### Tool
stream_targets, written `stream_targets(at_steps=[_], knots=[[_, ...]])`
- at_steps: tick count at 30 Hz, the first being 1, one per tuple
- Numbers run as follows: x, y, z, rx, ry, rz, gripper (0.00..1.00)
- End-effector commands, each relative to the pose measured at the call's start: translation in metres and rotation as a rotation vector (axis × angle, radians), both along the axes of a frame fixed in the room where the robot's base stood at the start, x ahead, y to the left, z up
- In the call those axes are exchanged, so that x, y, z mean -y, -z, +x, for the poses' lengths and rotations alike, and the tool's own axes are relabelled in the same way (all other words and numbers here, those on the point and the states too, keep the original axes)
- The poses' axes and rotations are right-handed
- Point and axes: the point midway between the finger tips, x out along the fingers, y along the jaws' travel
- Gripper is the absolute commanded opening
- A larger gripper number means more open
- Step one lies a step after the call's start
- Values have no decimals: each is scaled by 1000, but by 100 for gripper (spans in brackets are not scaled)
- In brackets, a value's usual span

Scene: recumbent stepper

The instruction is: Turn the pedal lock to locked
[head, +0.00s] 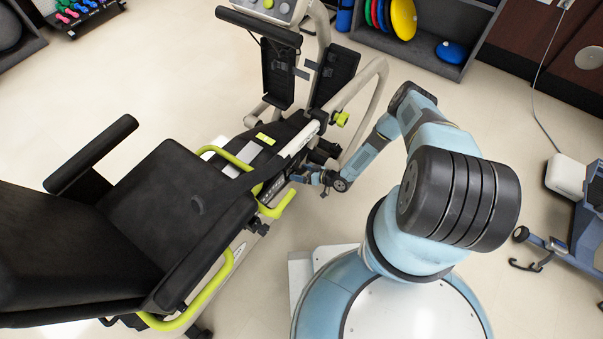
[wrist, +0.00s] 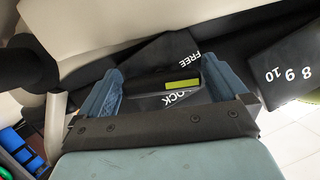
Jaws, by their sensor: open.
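The pedal lock (wrist: 182,85) shows in the wrist view as a dark handle with a yellow-green stripe. It lies between the two fingers of my gripper (wrist: 161,80), which is open, with one blue finger on each side. I cannot tell whether either finger touches it. The word FREE (wrist: 189,60) is printed on the dark housing above the handle, and LOCK (wrist: 182,100) is printed below it, partly hidden by my gripper. In the head view my gripper (head: 303,178) is low beside the stepper's frame, and the lock cannot be made out there.
The recumbent stepper's black seat (head: 165,195) and yellow-green side handle (head: 278,204) are left of my gripper. A yellow-green knob (head: 341,118) and a curved beige tube (head: 368,90) are near my arm. A panel numbered 8, 9, 10 (wrist: 285,75) is at right in the wrist view.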

Motion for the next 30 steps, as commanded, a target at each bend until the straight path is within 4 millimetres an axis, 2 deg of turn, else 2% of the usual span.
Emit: stream_targets(at_steps=[8, 21, 30], knots=[[-1, 1, 1, 0, 0, 0, 100], [-1, 1, 1, -1, 0, -1, 59], [0, 1, 1, -24, -1, 18, 57]])
